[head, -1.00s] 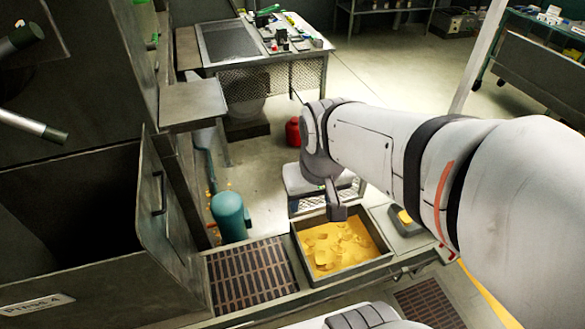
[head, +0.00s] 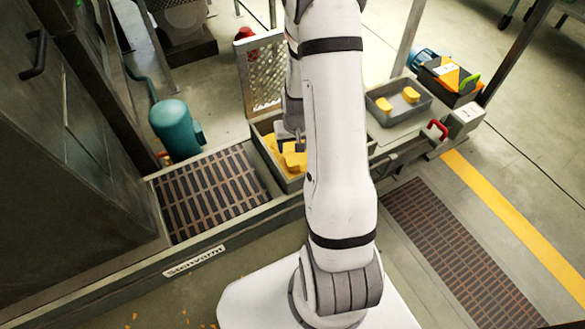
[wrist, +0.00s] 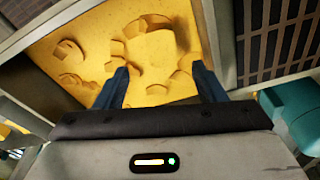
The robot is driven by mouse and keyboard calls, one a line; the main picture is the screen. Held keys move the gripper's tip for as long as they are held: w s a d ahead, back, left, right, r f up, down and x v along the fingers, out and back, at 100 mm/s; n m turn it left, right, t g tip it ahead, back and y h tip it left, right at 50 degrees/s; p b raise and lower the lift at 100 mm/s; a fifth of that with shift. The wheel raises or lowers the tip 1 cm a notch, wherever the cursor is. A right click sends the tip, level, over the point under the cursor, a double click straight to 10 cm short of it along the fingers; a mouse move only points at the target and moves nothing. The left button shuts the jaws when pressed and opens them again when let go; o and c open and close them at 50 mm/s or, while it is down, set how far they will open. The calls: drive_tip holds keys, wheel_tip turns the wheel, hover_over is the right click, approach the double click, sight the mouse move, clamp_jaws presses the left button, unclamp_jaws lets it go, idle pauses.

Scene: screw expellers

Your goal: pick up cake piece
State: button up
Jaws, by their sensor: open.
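Several yellow cake pieces (wrist: 150,48) lie on a yellow bed in a grey metal bin (head: 262,158). In the wrist view they fill the bin ahead of my gripper (wrist: 160,72). My gripper is open, its two dark blue fingers spread, with nothing held between them. The largest chunks show around and just beyond the fingertips; I cannot tell whether the fingers touch any. In the head view my gripper (head: 290,146) is low over the bin. My arm hides the bin's right part. Two more yellow pieces (head: 383,104) sit in a grey tray (head: 399,119) right of the arm.
A slatted brown grate (head: 211,192) lies left of the bin, with a teal motor (head: 175,125) behind it. A perforated metal panel (head: 262,75) stands at the bin's back. A red handle (head: 438,128) and an orange-topped black box (head: 450,82) are at the right.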

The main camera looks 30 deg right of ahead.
sight(292, 159)
drive_tip(key=f, duration=0.1)
drive_tip(key=f+b, duration=0.1)
drive_tip(key=f, duration=0.1)
drive_tip(key=shift+w+d+f, duration=0.2)
drive_tip(key=shift+f, duration=0.05)
drive_tip(key=f+b, duration=0.1)
drive_tip(key=f, duration=0.1)
drive_tip(key=w+f+b, duration=0.1)
drive_tip(key=f, duration=0.2)
drive_tip(key=shift+w+f+b, duration=0.1)
drive_tip(key=shift+f+b, duration=0.05)
drive_tip(key=shift+b, duration=0.25)
drive_tip(key=c, duration=1.1)
